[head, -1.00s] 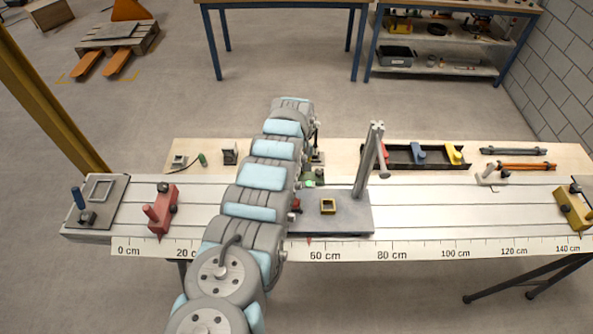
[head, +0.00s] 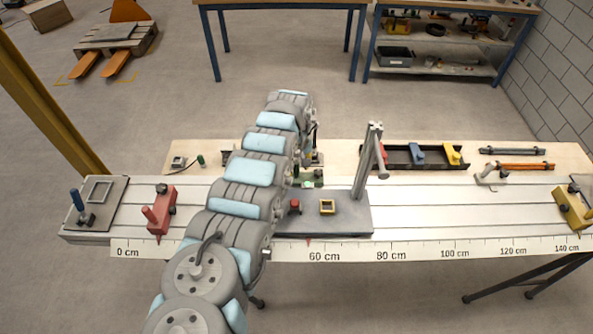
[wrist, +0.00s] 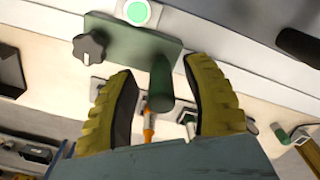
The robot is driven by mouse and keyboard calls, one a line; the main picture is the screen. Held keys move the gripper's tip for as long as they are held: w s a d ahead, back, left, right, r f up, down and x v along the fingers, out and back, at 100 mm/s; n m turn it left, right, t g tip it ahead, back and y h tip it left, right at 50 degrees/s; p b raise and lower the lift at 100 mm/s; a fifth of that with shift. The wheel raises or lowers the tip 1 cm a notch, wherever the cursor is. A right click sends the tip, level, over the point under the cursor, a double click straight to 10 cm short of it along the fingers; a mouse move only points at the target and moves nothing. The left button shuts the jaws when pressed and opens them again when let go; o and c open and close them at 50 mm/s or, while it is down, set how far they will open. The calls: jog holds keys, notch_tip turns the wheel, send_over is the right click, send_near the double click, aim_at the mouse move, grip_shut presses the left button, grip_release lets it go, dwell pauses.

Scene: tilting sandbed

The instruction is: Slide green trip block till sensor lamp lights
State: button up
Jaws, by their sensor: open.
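The green trip block (wrist: 150,48) shows in the wrist view with a dark knob (wrist: 88,48) on its left and a green peg (wrist: 160,85) sticking out towards me. My gripper (wrist: 158,68) is open, its yellow fingers on either side of the peg with gaps to both. A round green disc with a pale ring (wrist: 137,12) lies at the block's far edge; I cannot tell whether it is the sensor lamp or whether it is lit. In the head view, the block (head: 315,175) is partly hidden beside my arm, with a bright green spot near it.
A grey plate (head: 345,222) with a post (head: 368,165), red button (head: 295,205) and yellow square frame (head: 327,207) sits on the slotted rail bed. A red block (head: 160,212) is at left and a yellow block (head: 573,207) at right. The bed right of the plate is mostly clear.

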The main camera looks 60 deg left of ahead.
jog(key=shift+r, duration=4.85)
jog(key=shift+s, duration=0.1)
